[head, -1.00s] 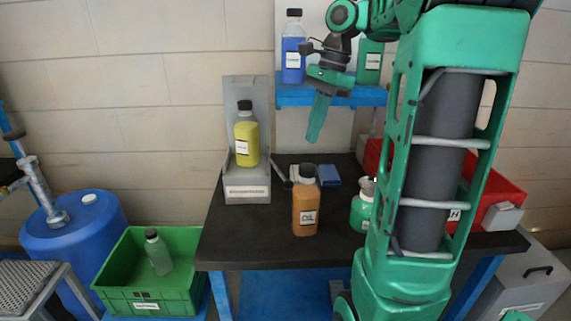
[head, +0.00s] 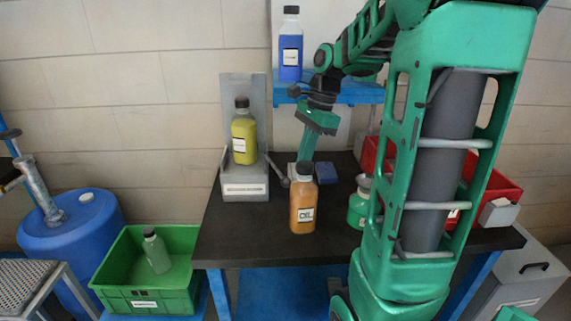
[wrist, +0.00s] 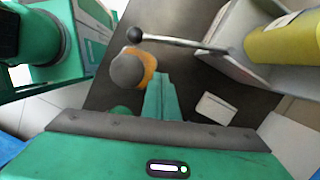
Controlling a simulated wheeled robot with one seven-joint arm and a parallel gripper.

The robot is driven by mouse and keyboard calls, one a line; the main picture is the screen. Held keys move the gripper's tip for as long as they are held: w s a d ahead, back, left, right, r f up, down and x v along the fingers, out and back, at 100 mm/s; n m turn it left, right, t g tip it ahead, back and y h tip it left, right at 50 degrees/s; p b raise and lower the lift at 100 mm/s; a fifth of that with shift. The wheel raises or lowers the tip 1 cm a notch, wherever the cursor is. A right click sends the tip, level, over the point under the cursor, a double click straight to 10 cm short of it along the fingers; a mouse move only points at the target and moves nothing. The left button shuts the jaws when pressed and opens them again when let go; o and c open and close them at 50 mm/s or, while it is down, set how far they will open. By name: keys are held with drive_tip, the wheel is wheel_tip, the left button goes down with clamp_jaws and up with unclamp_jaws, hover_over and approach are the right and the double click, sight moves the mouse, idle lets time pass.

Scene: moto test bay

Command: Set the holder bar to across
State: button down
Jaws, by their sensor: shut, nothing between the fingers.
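The holder (head: 246,189) is a grey stand with a tall back plate, left on the dark bench, with a yellow bottle (head: 244,140) standing in it. Its bar (head: 276,168) is a thin grey rod with a dark ball knob, sticking out at the holder's right side and angled toward the front. In the wrist view the bar (wrist: 185,42) runs from the holder (wrist: 228,48) leftward to its knob. My gripper (head: 304,158) is shut and empty, pointing down right of the bar and behind the orange bottle. In the wrist view its fingers (wrist: 160,88) show apart from the bar.
The orange bottle (head: 303,209) stands close in front of my gripper; its cap shows in the wrist view (wrist: 129,69). A green bottle (head: 358,207) and red bin (head: 497,187) are to the right. A blue shelf (head: 350,97) with a blue bottle (head: 290,50) is behind.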

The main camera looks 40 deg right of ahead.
drive_tip(key=shift+w+a+r, duration=0.1)
drive_tip(key=shift+w+a, duration=0.15)
drive_tip(key=shift+a, duration=0.75)
drive_tip(key=shift+w+a+r, duration=0.1)
drive_tip(key=shift+w+a, duration=0.15)
drive_tip(key=shift+a, duration=0.7)
